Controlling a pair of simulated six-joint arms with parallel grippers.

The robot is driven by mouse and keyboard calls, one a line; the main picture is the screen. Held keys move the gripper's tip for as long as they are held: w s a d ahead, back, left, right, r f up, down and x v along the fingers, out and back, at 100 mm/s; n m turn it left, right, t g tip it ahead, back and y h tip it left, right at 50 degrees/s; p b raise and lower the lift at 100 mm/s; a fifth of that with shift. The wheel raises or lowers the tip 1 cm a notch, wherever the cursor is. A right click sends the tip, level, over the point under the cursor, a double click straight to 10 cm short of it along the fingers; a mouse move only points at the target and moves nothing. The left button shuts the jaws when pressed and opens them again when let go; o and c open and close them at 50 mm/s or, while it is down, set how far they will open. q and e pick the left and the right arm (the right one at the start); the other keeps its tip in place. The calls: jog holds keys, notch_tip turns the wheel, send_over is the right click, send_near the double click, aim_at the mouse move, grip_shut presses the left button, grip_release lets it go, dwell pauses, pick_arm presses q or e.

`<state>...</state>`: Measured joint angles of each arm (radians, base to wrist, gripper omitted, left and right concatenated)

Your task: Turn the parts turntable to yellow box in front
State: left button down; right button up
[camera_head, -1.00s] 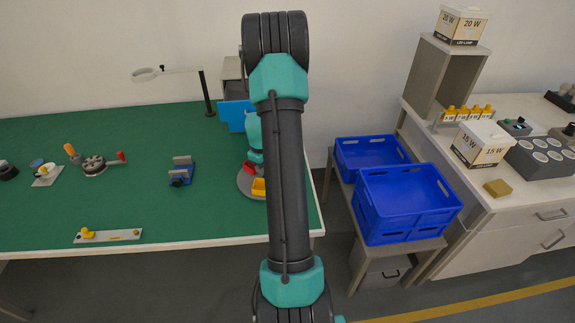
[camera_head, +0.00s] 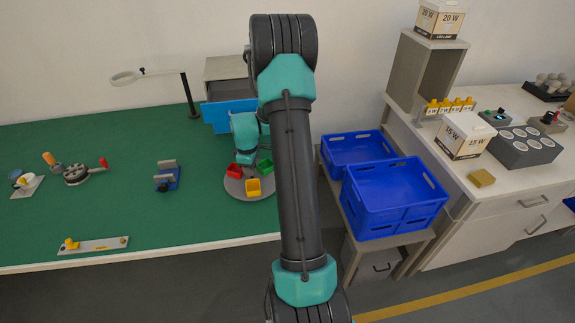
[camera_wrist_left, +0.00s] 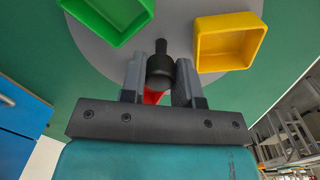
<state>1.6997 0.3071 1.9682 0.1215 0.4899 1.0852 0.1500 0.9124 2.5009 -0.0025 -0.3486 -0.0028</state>
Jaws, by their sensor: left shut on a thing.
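The parts turntable (camera_head: 236,190) is a grey disc at the right end of the green table. The yellow box (camera_head: 254,187) sits at its front edge, nearest me. The red box (camera_head: 233,170) is at the back left and the green box (camera_head: 265,166) at the right. My left gripper (camera_wrist_left: 160,78) is shut on the turntable's dark upright knob (camera_wrist_left: 158,68). In the left wrist view the yellow box (camera_wrist_left: 228,42) is upper right, the green box (camera_wrist_left: 112,12) upper left, and the red one is mostly hidden behind the fingers. My right gripper is not in view.
A blue fixture (camera_head: 167,178) is to the left. Blue crates (camera_head: 392,195) stand to the right beyond the table edge. The front of the table is mostly clear.

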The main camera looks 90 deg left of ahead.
pick_arm(q)
jog(key=c, duration=1.1)
grip_release()
jog(key=shift+r, duration=0.1)
jog(key=r, duration=1.7)
jog(key=shift+s+d+r, duration=0.1)
jog(key=shift+d+r, duration=0.05)
jog(key=shift+d, duration=0.1)
